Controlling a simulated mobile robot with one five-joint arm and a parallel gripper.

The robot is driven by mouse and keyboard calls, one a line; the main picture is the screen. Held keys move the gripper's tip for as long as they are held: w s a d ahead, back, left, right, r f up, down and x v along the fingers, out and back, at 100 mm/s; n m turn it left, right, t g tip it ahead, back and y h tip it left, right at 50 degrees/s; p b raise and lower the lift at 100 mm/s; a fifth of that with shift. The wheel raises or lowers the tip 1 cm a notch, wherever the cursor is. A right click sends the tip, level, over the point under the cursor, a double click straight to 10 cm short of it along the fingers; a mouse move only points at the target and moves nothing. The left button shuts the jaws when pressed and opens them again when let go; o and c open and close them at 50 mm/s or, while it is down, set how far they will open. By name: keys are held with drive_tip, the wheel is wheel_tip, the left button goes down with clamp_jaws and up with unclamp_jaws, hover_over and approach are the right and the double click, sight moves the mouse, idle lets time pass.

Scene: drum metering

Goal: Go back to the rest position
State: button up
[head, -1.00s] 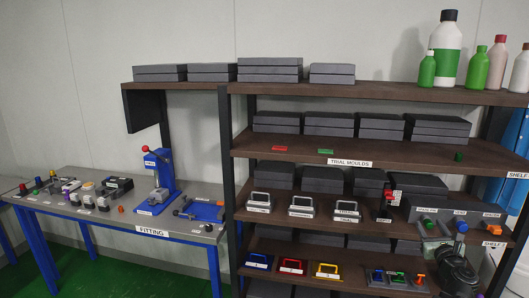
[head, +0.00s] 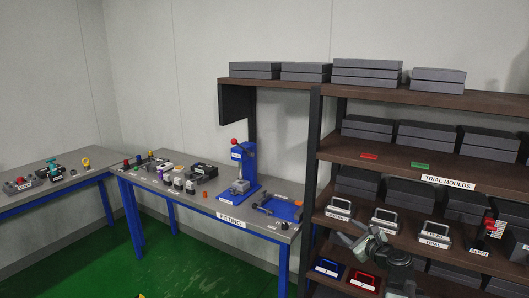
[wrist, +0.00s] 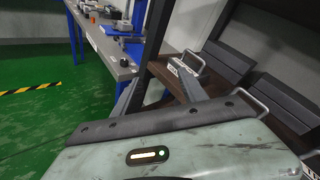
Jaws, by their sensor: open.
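My gripper (head: 347,236) shows at the lower right of the head view, in front of the rack's middle shelves. Its jaws point left and look open, with nothing visible between them. In the wrist view, the pale housing of my own wrist fills the bottom of the picture and hides much below it. Beyond it stand the dark shelf rack and the FITTING table (wrist: 118,68).
The shelf rack (head: 400,158) stands at right, with handled moulds, a blue mould (head: 327,267) and a red mould (head: 363,280). The FITTING table (head: 215,210) holds a blue press (head: 238,170). Another table (head: 60,198) stands at left. Green floor (head: 170,262) is clear in front.

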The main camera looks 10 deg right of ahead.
drive_tip(key=a+f+n+g+y, duration=0.35)
drive_tip(key=a+n, duration=0.25)
drive_tip(key=a, duration=0.9)
drive_tip(key=s+a+f+n+g, duration=0.3)
drive_tip(key=a+f+n, duration=0.15)
drive_tip(key=a, duration=0.25)
drive_tip(key=s+a+f+n+g, duration=0.3)
drive_tip(key=a+f+n, duration=0.1)
drive_tip(key=a+n, duration=0.25)
drive_tip(key=s+d+f+n+g+h, duration=0.6)
drive_tip(key=s+d+n, duration=0.2)
drive_tip(key=s+n, duration=0.2)
drive_tip(key=shift+s+n+p, duration=0.3)
drive_tip(key=shift+s, duration=0.4)
drive_tip(key=shift+a+h, duration=0.1)
drive_tip(key=shift+h, duration=0.15)
drive_tip(key=shift+c, duration=1.5)
